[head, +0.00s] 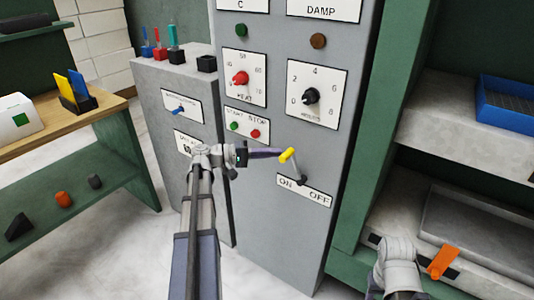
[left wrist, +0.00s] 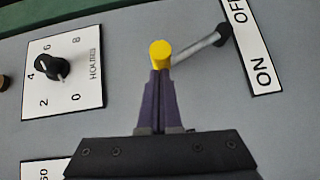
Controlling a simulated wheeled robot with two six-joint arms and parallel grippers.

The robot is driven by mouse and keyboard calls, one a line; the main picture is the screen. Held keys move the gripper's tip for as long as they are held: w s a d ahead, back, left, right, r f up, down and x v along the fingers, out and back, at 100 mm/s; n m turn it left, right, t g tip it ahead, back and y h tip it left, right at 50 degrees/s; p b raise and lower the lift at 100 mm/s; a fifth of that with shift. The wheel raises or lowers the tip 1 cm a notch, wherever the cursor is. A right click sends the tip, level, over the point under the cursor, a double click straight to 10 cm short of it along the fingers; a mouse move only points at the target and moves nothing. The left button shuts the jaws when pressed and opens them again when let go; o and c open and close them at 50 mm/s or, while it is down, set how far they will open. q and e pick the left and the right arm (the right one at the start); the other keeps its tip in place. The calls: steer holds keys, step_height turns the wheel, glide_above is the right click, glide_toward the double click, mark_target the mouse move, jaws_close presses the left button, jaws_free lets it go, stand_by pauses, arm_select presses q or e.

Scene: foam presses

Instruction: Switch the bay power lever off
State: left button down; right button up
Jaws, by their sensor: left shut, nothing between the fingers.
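The bay power lever is a grey rod with a yellow knob (head: 288,155) on the front of the tall grey panel. Its dark pivot is just above the plate (head: 304,190) marked ON and OFF, and the rod leans up and left, to the ON side. My left gripper (head: 279,154) is shut and empty, with its fingertips right at the knob's left side. In the left wrist view the knob (left wrist: 160,52) lies just beyond the closed fingertips (left wrist: 159,74); I cannot tell if they touch. Part of my right arm shows at the lower right, without visible fingers.
Above the lever are a red dial (head: 240,78), a black dial (head: 311,96) and a start/stop plate (head: 246,126). A green shelf frame (head: 372,140) stands right of the panel, with a blue tray (head: 505,103) and an orange handle (head: 443,262). The panel below the lever is clear.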

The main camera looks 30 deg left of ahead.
mark_target(286, 160)
arm_select(q)
steer(key=d+r+m+p, duration=0.1)
steer(key=p, duration=0.1)
steer(key=d+r+g+y+p, duration=0.1)
steer(key=d+p, duration=0.1)
steer(key=p, duration=0.1)
steer(key=d+r+m+y+p, duration=0.1)
steer(key=d+p, duration=0.1)
steer(key=p, duration=0.1)
steer(key=shift+s+d+r+m, duration=0.1)
steer(key=shift+s+m, duration=0.2)
steer(key=d+f+m+g+y+p, duration=0.1)
steer(key=d+m+y+p, duration=0.1)
steer(key=d, duration=0.5)
steer(key=shift+s+d+y+p, duration=0.2)
steer(key=shift+d+y+p, duration=0.1)
steer(key=shift+y+p, duration=0.7)
steer(key=shift+d+f, duration=0.1)
